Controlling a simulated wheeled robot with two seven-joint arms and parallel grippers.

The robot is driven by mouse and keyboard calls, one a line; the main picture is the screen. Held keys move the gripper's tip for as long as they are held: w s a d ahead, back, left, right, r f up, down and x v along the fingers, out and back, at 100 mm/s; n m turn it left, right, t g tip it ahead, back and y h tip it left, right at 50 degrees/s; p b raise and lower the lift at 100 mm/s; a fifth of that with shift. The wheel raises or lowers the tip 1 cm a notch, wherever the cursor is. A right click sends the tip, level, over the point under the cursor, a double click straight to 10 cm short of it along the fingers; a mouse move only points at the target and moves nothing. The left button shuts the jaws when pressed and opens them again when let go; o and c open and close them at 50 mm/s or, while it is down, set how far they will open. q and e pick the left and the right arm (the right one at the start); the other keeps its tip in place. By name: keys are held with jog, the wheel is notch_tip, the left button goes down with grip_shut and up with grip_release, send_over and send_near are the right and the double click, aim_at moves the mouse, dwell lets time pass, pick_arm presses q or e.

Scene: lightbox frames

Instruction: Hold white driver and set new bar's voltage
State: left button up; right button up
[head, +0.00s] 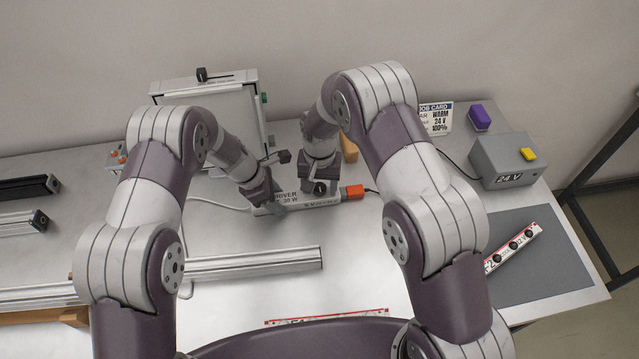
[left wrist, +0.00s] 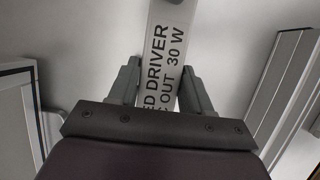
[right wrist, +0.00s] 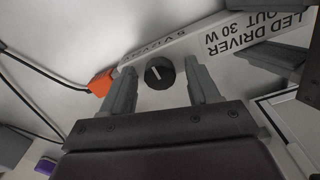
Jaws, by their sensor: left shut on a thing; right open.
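The white driver (head: 327,203) lies on the table, lettered LED DRIVER, OUT 30 W. My left gripper (head: 263,196) is shut on its left part; the driver's lettering passes between the fingers in the left wrist view (left wrist: 160,80). A black round dial (right wrist: 160,73) with a white pointer line sits on the driver near its orange end plug (right wrist: 101,83). My right gripper (right wrist: 161,82) is open, one finger to each side of the dial; contact cannot be told. A job card (head: 436,118) reads WARM, 24 V, 100%. The voltage marks by the dial are partly hidden.
A grey box (head: 505,158) labelled 24 V, with a yellow button, stands at right. A red-and-white strip (head: 514,247) lies on the grey mat (head: 553,270); another (head: 325,318) lies in front. A silver bar (head: 250,263) lies front left. A white panel (head: 215,105) stands behind.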

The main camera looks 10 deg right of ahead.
jog(key=c, duration=1)
jog(key=shift+c, duration=0.2)
jog(key=shift+n, duration=0.4)
jog(key=n, duration=0.3)
jog(key=shift+n, duration=2.5)
jog(key=o, duration=1)
